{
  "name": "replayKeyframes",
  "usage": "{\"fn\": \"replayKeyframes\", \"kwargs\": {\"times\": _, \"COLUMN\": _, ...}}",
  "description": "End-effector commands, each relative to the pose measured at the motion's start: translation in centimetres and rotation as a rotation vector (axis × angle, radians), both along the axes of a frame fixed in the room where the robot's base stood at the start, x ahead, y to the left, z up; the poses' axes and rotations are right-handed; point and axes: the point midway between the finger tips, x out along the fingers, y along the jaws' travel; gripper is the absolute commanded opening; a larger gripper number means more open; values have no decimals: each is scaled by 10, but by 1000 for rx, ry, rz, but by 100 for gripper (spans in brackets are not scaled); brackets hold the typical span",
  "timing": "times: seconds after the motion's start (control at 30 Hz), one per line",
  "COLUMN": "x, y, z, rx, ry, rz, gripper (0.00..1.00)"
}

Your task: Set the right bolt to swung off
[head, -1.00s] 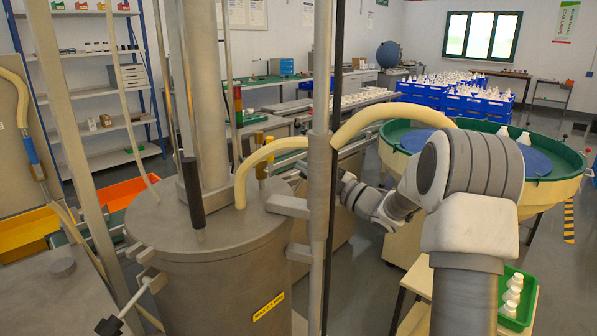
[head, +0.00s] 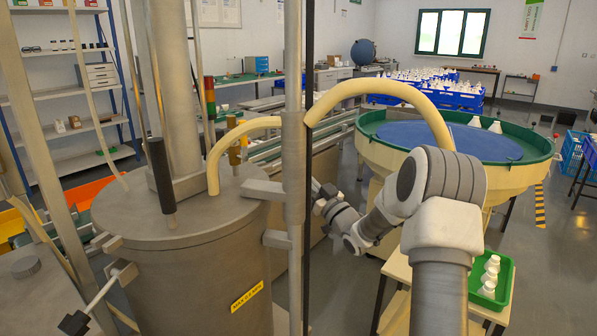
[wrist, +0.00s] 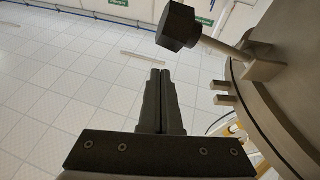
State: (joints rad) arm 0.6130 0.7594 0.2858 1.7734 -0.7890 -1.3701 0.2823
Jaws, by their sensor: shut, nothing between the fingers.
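A bolt with a black hexagonal knob (wrist: 177,27) and a pale rod (wrist: 226,50) sticks outward from a bracket on the grey vessel in the wrist view. Two short prongs (wrist: 223,92) beside it have nothing between them. My gripper (wrist: 160,73) is shut and empty, its fingertips below the knob in the picture and apart from it. In the head view the gripper is beyond the vessel (head: 205,285), partly hidden by the upright post, and I cannot make out this bolt there. Another black-knobbed bolt (head: 76,322) sticks out at the vessel's lower left.
A round green-rimmed table (head: 530,165) and a green tray of white bottles (head: 490,280) are at the right. Tiled floor (wrist: 70,75) is open left of the gripper.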

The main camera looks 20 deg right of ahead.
Motion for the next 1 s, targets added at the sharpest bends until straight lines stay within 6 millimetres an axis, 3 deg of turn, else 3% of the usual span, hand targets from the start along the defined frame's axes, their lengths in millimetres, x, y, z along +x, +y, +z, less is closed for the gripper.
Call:
{"fn": "replayKeyframes", "kwargs": {"times": 0.4, "x": 1, "y": -4, "z": -28, "rx": 245, "ry": 88, "rz": 0, "gripper": 0}}
{"fn": "replayKeyframes", "kwargs": {"times": 1.0, "x": 1, "y": -3, "z": -35, "rx": 310, "ry": 112, "rz": 0, "gripper": 0}}
